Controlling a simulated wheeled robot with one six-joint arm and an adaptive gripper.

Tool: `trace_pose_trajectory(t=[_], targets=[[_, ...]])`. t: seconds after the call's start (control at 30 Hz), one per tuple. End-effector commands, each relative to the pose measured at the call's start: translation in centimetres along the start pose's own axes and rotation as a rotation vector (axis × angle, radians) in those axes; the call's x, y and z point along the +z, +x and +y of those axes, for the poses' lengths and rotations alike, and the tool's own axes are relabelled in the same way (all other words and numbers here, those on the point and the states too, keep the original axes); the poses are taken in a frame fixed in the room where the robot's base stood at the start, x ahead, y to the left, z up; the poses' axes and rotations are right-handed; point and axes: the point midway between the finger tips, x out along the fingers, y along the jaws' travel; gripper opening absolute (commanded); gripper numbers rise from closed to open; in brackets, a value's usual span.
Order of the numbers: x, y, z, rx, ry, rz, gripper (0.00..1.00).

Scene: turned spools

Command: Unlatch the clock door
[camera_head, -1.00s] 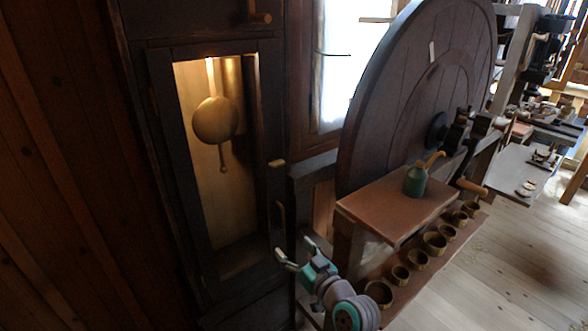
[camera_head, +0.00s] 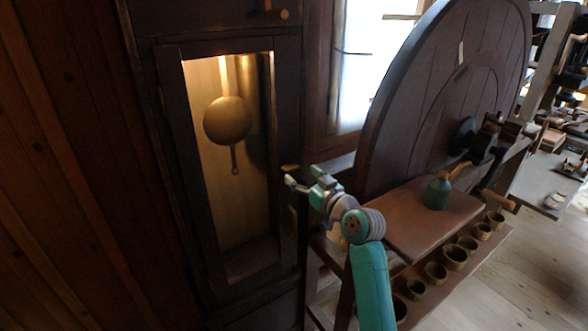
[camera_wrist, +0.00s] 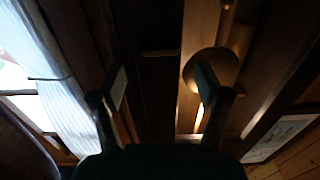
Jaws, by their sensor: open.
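The clock door (camera_head: 284,110) is a dark wooden frame around a lit window and looks shut. Its latch (camera_head: 290,167) is a small light wooden piece at the door's right edge, lying about level. In the wrist view the latch (camera_wrist: 160,53) appears as a dim crosswise bar ahead of the fingers, between their lines. My gripper (camera_head: 301,179) is open and empty, just below and right of the latch in the head view. The wrist view shows both fingers (camera_wrist: 162,88) apart, with a gap between the right finger and the latch. Whether anything touches cannot be told.
A brass pendulum (camera_head: 228,121) hangs behind the door's window. To the right stand a large wooden wheel (camera_head: 415,110), a shelf (camera_head: 415,230) with a green oil can (camera_head: 438,192), and several small cups (camera_head: 455,257) below. A bright window (camera_head: 365,60) is behind.

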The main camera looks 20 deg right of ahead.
Motion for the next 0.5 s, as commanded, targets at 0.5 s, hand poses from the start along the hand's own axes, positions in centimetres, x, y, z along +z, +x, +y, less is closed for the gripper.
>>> trace_pose_trajectory(t=[0.5], targets=[[0.0,4.9,0.0,0.000,0.000,0.000,0.75]])
